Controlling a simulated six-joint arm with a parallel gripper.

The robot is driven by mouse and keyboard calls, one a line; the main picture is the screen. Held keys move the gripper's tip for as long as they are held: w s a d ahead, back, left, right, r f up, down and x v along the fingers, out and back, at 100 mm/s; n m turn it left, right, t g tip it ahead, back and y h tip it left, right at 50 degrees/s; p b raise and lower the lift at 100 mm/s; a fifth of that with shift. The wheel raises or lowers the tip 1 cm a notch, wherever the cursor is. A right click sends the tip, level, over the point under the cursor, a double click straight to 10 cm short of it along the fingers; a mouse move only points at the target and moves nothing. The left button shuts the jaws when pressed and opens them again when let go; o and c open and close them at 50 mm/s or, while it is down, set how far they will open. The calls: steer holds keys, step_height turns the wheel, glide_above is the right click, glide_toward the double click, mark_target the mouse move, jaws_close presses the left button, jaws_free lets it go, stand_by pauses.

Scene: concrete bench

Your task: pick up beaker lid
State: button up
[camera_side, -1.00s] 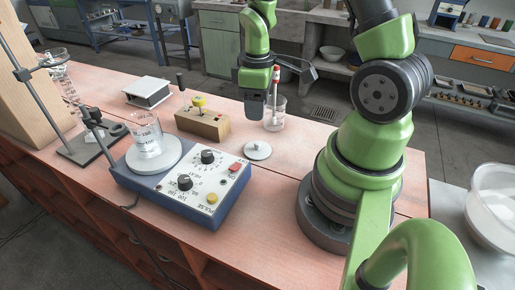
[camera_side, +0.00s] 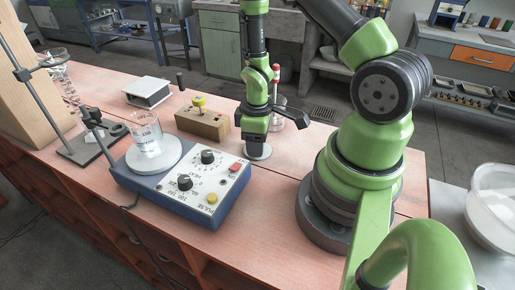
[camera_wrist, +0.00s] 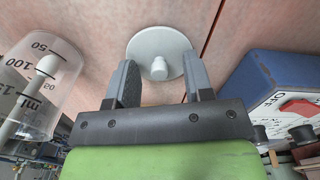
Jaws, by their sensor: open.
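The beaker lid (camera_wrist: 168,44) is a pale grey disc with a small knob (camera_wrist: 159,69), lying flat on the bench in the wrist view. In the side view the lid (camera_side: 260,153) shows only partly, behind and below my gripper (camera_side: 255,148). In the wrist view my gripper (camera_wrist: 160,84) is open, its two fingers on either side of the knob and nothing held between them. Whether the fingertips touch the lid cannot be told. A beaker (camera_side: 147,137) stands on the round plate of the blue hotplate stirrer (camera_side: 205,180).
A beaker with a red-topped rod (camera_side: 276,70) stands just behind my gripper; a beaker (camera_wrist: 42,85) is close on the left in the wrist view. The stirrer (camera_wrist: 275,85) is close on the right there. A wooden block with a yellow knob (camera_side: 203,122) stands left of my gripper.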

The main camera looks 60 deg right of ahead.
jaws_close()
steer(key=shift+r, duration=0.1)
step_height(320, 180, up, 13)
stand_by(1.1)
